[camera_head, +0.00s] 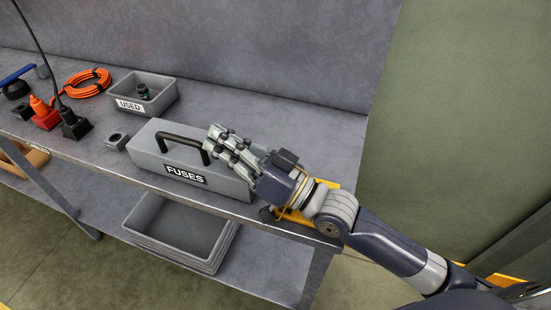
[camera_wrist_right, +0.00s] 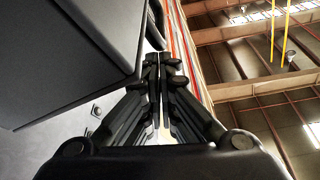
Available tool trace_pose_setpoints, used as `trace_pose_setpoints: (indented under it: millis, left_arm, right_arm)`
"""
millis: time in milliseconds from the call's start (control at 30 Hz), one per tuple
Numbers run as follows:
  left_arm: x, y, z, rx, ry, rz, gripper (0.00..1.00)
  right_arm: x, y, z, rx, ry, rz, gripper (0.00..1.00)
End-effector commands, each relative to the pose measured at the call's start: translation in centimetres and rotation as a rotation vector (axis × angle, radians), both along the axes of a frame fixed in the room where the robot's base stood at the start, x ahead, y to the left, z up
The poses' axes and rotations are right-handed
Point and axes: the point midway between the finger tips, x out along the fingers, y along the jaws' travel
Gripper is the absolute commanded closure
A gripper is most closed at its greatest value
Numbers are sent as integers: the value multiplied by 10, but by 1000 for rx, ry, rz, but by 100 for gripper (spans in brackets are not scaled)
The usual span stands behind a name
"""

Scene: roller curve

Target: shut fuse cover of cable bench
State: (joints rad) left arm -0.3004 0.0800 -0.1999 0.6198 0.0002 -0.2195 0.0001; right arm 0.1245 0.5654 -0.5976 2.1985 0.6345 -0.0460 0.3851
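The fuse cover (camera_head: 160,148) is a grey lid-like box with a black bar handle (camera_head: 182,141) and a "FUSES" label on its front. It lies on the bench (camera_head: 290,135) near the front edge. I see no open gap, but my right gripper hides its right end. My right gripper (camera_head: 213,143) is above that end, its fingertips close to the right end of the handle; I cannot tell whether they touch. In the right wrist view the fingers (camera_wrist_right: 158,62) are together with nothing visible between them, and a dark grey panel is at upper left. My left gripper is not in view.
A grey "USED" bin (camera_head: 160,98) stands behind the cover. An orange cable coil (camera_head: 88,82), a red socket (camera_head: 46,118) and a black plug (camera_head: 74,127) are at left. An empty grey crate (camera_head: 182,230) is on the lower shelf. The bench's back right is clear.

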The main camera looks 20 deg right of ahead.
Motion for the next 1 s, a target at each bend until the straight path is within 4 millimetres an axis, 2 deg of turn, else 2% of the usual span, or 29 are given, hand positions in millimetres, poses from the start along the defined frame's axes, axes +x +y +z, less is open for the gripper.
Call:
trace_pose_setpoints:
  millis: [33, 200, 500, 700, 1000]
  left_arm:
    - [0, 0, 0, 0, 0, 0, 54]
    - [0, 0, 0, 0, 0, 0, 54]
    - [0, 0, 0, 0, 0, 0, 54]
    - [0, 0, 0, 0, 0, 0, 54]
    - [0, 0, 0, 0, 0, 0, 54]
  right_arm:
    - [-7, -8, -5, -6, 3, -1, 100]
    - [-33, -37, -4, -6, 3, -2, 100]
    - [-69, -76, -3, -4, 2, 0, 100]
    - [-80, -90, -2, -1, 0, -2, 100]
    - [-85, -94, -1, 1, -2, 0, 100]
